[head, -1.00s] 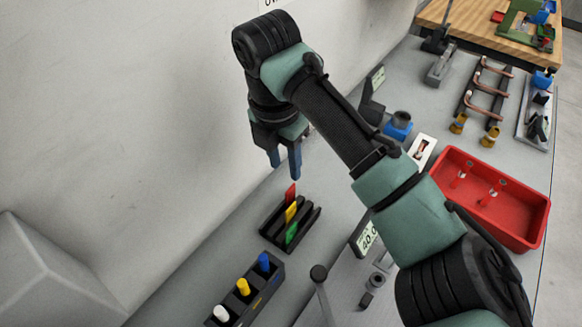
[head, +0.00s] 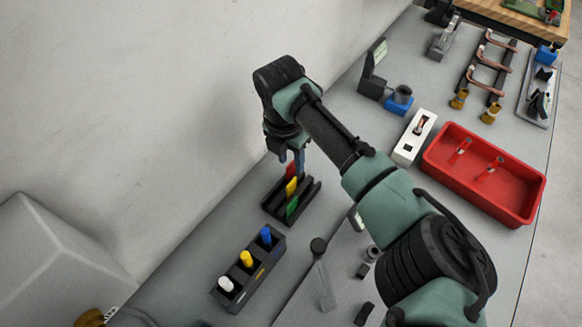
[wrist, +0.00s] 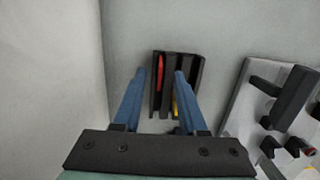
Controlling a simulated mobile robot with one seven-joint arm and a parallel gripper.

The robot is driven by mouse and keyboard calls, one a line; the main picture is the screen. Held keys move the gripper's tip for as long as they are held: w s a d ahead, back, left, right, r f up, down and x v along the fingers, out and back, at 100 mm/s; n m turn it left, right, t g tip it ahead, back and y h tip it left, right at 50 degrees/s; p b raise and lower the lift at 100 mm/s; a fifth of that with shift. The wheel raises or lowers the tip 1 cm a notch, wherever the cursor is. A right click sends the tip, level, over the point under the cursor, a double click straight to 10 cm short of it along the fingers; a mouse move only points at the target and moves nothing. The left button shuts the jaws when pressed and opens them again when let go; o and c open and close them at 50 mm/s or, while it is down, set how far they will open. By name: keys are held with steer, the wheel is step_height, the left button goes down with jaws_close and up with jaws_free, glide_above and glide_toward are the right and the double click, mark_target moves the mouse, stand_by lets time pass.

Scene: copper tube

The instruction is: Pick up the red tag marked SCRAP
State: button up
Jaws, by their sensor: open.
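The red tag (head: 291,171) stands upright at the far end of a black slotted holder (head: 312,196), behind a yellow tag (head: 291,187) and a green tag (head: 292,207). I cannot read any lettering on it. My gripper (head: 291,160) points down above the red tag's end of the holder. In the wrist view the gripper (wrist: 159,72) is open and empty. The red tag (wrist: 160,72) shows between the two blue fingertips, just beyond them. The yellow tag (wrist: 175,105) is partly hidden by the right finger.
A black block (head: 222,294) with white, yellow and blue pegs stands nearer on the bench. A red bin (head: 530,200) and a white box (head: 408,150) lie to the right. The wall (head: 150,100) rises on the left, and a lever (head: 321,270) stands right of the peg block.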

steer(key=shift+f, duration=0.9)
jaws_close()
steer(key=shift+r, duration=0.1)
